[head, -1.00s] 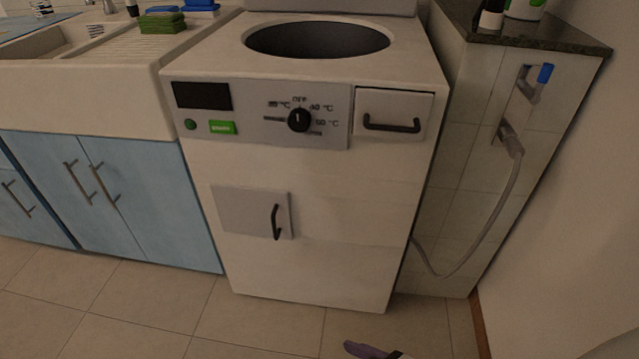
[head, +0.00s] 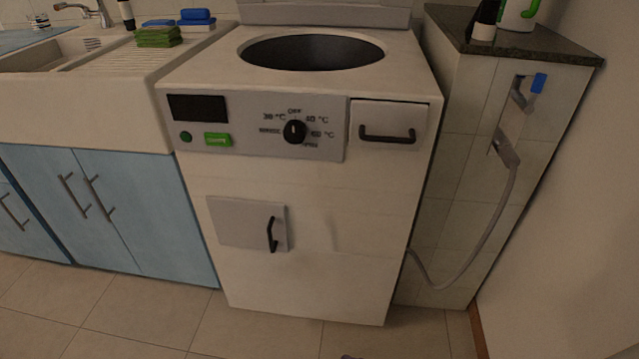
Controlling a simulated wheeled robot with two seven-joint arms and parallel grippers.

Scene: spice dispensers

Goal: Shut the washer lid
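The white washer (head: 310,190) stands in the middle of the head view. Its round top opening (head: 311,52) is uncovered and dark inside. The lid (head: 325,14) stands raised at the back, and only its lower part shows at the top edge. The front has a control panel with a black dial (head: 294,131), a closed drawer (head: 387,125) with a dark handle, and a small door (head: 247,223) low down. Neither gripper can be made out; only a tiny dark bit shows at the bottom edge.
A sink (head: 60,55) over blue cabinets (head: 100,210) stands left of the washer, with green and blue sponges (head: 160,37) on it. A tiled block with a dark counter (head: 520,35) and a hose (head: 490,220) stands right. The floor in front is clear.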

